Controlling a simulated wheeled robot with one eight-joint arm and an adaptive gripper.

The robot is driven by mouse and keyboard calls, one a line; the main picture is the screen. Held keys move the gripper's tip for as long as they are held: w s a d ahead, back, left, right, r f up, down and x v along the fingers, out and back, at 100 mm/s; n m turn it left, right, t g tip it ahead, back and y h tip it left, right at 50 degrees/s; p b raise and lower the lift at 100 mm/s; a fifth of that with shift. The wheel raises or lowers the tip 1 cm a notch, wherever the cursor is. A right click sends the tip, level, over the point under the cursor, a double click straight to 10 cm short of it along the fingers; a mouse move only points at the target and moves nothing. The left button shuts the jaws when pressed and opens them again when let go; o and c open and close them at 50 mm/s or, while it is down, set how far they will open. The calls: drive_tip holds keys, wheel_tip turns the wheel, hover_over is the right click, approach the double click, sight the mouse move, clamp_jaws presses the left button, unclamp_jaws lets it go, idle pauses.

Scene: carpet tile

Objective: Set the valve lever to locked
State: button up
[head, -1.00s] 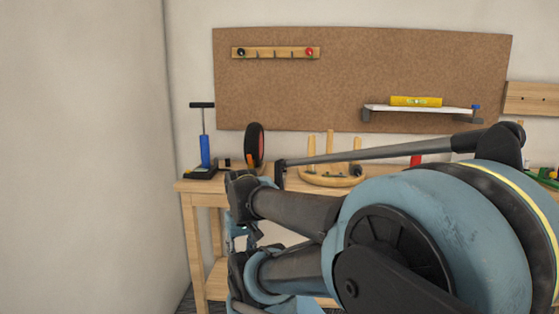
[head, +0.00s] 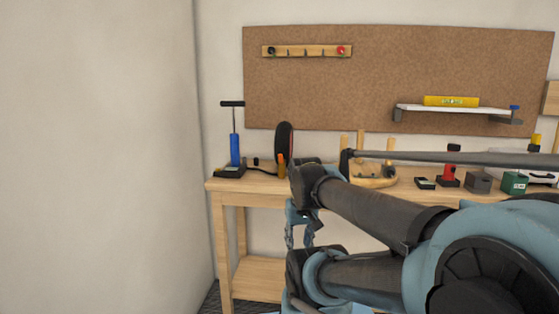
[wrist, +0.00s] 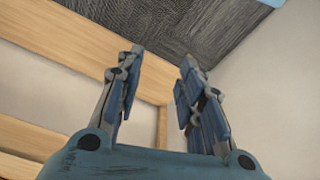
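I cannot pick out a valve lever for certain in either view. In the head view, a small upright orange piece (head: 281,166) stands on the bench beside a black wheel-like disc (head: 285,143); I cannot tell whether it is a lever. My gripper (wrist: 160,62) shows in the wrist view with its blue fingers apart and nothing between them. In the head view, my gripper (head: 303,230) is partly hidden by my arm and hangs in front of the bench, below its top.
The wooden bench (head: 225,186) carries a blue pump (head: 235,150), a wooden peg stand (head: 374,180), a red-and-black tool (head: 449,170) and a green box (head: 514,183). A pegboard (head: 390,75) is behind. A bare wall (head: 95,150) is at left. My arm covers the lower right.

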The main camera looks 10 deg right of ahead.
drive_tip(key=w+r+m+g, duration=0.1)
drive_tip(key=w+r, duration=0.7)
drive_tip(key=r, duration=0.2)
drive_tip(key=w+r+m, duration=0.1)
drive_tip(key=w+r, duration=0.7)
drive_tip(key=r, duration=0.2)
wheel_tip(320, 180, up, 14)
drive_tip(key=m+g, duration=0.1)
drive_tip(key=m, duration=0.1)
hover_over(281, 158)
drive_tip(key=f, duration=1.7)
drive_tip(key=shift+w+f, duration=0.1)
drive_tip(key=shift+w, duration=0.3)
